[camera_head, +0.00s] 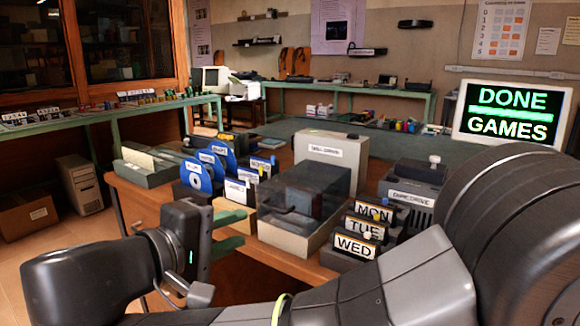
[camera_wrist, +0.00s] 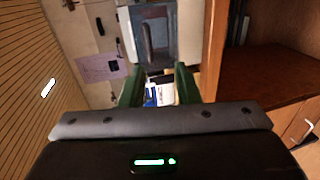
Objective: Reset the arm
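My arm reaches across the bottom of the head view, with my gripper (camera_head: 236,231) at its left end by the front left edge of the wooden table (camera_head: 145,203). Its two green fingers are apart, with nothing visible held between them. In the wrist view my gripper (camera_wrist: 158,84) also shows open, with blue and white items seen beyond the gap. The arm hides part of the table's front.
On the table stand blue disks (camera_head: 196,175), a box with a dark clear cover (camera_head: 305,195), a beige drive (camera_head: 331,152) and day-labelled blocks MON, TUE and WED (camera_head: 357,244). A monitor (camera_head: 512,113) reads "DONE GAMES". Floor (camera_head: 60,265) is open at left, beside a computer tower (camera_head: 80,184).

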